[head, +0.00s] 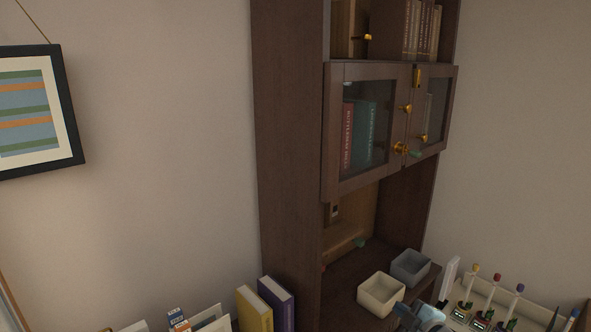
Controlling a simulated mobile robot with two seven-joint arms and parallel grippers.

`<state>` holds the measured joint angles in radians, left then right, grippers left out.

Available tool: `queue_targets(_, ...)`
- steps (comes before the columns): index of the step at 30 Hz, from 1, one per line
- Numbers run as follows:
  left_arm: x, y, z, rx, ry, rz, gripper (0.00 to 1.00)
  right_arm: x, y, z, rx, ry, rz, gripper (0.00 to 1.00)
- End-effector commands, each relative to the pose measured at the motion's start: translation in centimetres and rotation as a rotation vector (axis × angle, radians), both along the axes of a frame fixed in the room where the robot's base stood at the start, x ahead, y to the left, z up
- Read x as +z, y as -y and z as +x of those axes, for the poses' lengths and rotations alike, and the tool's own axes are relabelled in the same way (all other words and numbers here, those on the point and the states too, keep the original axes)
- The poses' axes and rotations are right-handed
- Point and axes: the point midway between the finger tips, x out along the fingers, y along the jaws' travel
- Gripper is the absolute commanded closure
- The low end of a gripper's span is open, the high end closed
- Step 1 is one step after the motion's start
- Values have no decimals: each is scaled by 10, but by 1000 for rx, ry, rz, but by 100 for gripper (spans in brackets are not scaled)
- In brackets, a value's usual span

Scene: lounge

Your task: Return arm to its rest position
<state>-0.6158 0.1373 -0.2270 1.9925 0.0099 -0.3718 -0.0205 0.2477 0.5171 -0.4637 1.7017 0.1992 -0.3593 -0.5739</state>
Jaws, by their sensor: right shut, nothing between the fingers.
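My right gripper (420,315) shows only in part at the bottom edge of the head view, a blue-grey shape just in front of the cabinet's lower shelf. It is shut and holds nothing. It appears in front of and below a cream bin (381,303) and a grey bin (410,267) on that shelf; I cannot tell the distance between them. The rest of the right arm is hidden below the frame. My left gripper is not in view.
A tall dark wooden cabinet (288,150) has closed-looking glass doors (367,130) with brass knobs. A yellow book (254,308) and a purple book (277,303) stand at lower left. A pale tray (480,308) with colour-topped sticks is at lower right. A framed picture (38,110) hangs left.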

Motion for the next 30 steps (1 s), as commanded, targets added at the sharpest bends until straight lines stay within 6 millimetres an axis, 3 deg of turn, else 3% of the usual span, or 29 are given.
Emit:
queue_targets(1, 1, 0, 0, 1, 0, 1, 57, -27, -14, -27, -8, -55, 67, 100)
queue_targets(3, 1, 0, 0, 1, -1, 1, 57, -56, -28, -62, -29, -125, 160, 100)
queue_targets(9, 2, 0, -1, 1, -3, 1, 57, -121, -56, -167, -135, -318, 411, 100)
queue_targets(15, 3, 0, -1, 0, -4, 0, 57, -160, -66, -268, -290, -486, 623, 100)
queue_targets(18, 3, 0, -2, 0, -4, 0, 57, -170, -66, -305, -360, -541, 691, 100)
queue_targets(21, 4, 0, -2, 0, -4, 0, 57, -175, -65, -328, -406, -575, 734, 100)
queue_targets(24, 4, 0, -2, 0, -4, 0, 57, -177, -64, -339, -432, -590, 754, 100)
queue_targets(30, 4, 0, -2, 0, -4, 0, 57, -177, -64, -341, -436, -593, 758, 100)
